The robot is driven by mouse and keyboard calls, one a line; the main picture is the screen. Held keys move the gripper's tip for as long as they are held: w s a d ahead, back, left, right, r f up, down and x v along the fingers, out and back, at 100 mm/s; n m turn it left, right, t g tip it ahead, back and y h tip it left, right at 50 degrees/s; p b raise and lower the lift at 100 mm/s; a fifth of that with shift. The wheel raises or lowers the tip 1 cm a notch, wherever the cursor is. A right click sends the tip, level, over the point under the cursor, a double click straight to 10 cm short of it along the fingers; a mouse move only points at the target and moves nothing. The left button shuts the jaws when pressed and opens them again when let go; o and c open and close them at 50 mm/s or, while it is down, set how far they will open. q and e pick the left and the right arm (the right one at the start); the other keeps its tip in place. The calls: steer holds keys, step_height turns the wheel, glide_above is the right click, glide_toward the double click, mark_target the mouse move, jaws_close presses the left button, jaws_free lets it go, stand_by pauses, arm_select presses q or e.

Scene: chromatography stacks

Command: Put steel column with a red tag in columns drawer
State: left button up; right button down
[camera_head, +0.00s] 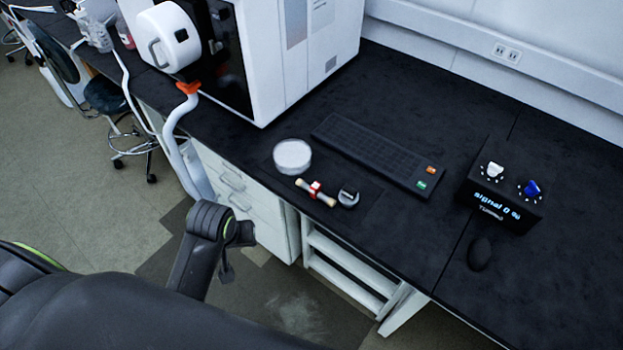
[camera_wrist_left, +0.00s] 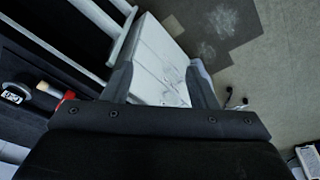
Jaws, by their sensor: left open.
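A short cylinder with a red tag (camera_head: 316,190) lies on the black bench near its front edge. Its ends look cream, and I cannot tell whether it is steel. Its cream end and red part (camera_wrist_left: 66,98) show at the left of the left wrist view. White drawers (camera_head: 234,186) sit under the bench, apparently shut; their fronts (camera_wrist_left: 158,68) show between my fingers in the wrist view. I cannot tell which is the columns drawer. My left gripper (camera_wrist_left: 163,80) is open and empty, in front of the bench. My right gripper is not in view.
A round white dish (camera_head: 292,156) and a small dark-and-grey device (camera_head: 348,197) lie close to the cylinder. Behind are a black keyboard-like panel (camera_head: 375,150) and a knob box (camera_head: 500,200). A white instrument (camera_head: 290,50) stands at the back left. An open shelf frame (camera_head: 345,262) is right of the drawers.

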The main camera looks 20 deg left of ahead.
arm_select(q)
steer(key=w+d+n, duration=0.2)
steer(key=w, duration=0.4)
step_height(320, 180, up, 11)
steer(key=n+g, duration=0.3)
steer(key=n, duration=0.4)
glide_above(316, 186)
steer(key=shift+h, duration=0.4)
step_height(316, 186, down, 11)
steer(key=b, duration=0.3)
steer(key=shift+f+b, duration=0.1)
steer(key=shift+b, duration=0.2)
steer(key=shift+a+f, duration=0.1)
steer(key=shift+f, duration=3)
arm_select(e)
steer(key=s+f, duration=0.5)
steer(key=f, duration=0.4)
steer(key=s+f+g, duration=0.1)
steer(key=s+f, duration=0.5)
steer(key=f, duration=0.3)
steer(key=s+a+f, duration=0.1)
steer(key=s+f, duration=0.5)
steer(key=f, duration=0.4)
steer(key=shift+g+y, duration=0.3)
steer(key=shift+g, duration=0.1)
arm_select(q)
steer(key=shift+c, duration=0.2)
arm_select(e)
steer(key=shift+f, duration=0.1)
